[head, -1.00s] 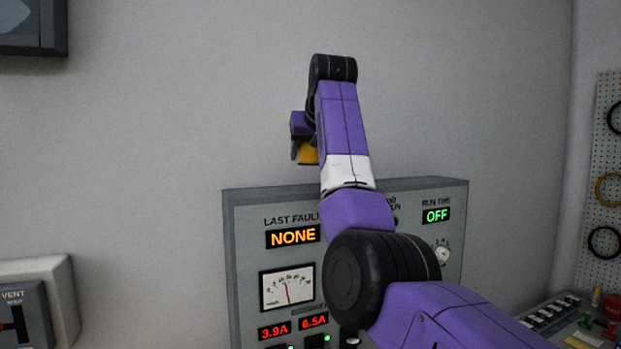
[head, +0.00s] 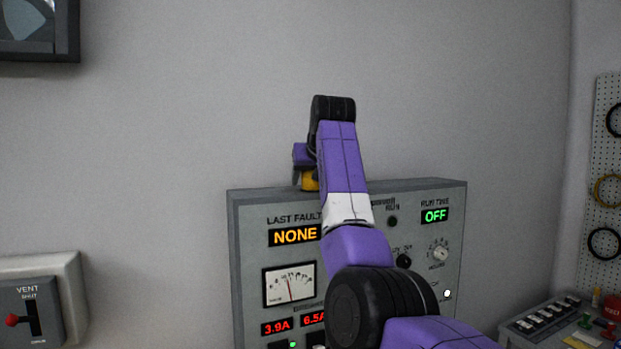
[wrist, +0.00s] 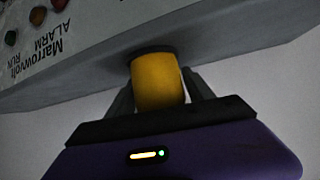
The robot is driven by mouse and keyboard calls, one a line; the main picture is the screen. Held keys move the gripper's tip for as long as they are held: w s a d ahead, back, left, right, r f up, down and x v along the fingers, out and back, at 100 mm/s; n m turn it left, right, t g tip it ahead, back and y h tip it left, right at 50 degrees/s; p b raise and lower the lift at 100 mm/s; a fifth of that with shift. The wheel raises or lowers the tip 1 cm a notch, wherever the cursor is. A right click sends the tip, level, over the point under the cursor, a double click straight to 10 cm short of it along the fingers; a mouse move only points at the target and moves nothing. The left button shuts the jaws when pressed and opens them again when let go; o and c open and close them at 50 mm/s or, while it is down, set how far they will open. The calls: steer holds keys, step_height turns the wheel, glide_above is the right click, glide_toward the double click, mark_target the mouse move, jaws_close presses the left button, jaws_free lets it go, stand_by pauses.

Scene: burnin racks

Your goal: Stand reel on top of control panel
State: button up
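The reel (wrist: 157,82) is a yellow cylinder with a dark flange at its far end. In the wrist view it sits between the two fingers of my gripper (wrist: 160,88), which is shut on it. The control panel (head: 347,262) is a grey cabinet with lit displays and a meter. In the head view the reel (head: 310,181) shows as a small yellow patch at the panel's top edge, partly hidden by my arm. My gripper is mostly hidden behind my arm there. I cannot tell whether the reel touches the panel's top.
A vent switch box (head: 38,305) is on the wall at lower left. A dark screen (head: 38,30) hangs at upper left. A pegboard (head: 606,190) with rings and a console (head: 565,325) with buttons are at right. The wall above the panel is clear.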

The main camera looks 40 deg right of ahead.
steer(key=shift+o, duration=1.1)
steer(key=shift+r, duration=0.15)
steer(key=b+v, duration=0.4)
steer(key=v, duration=0.8)
steer(key=shift+b, duration=0.4)
steer(key=shift+a, duration=0.1)
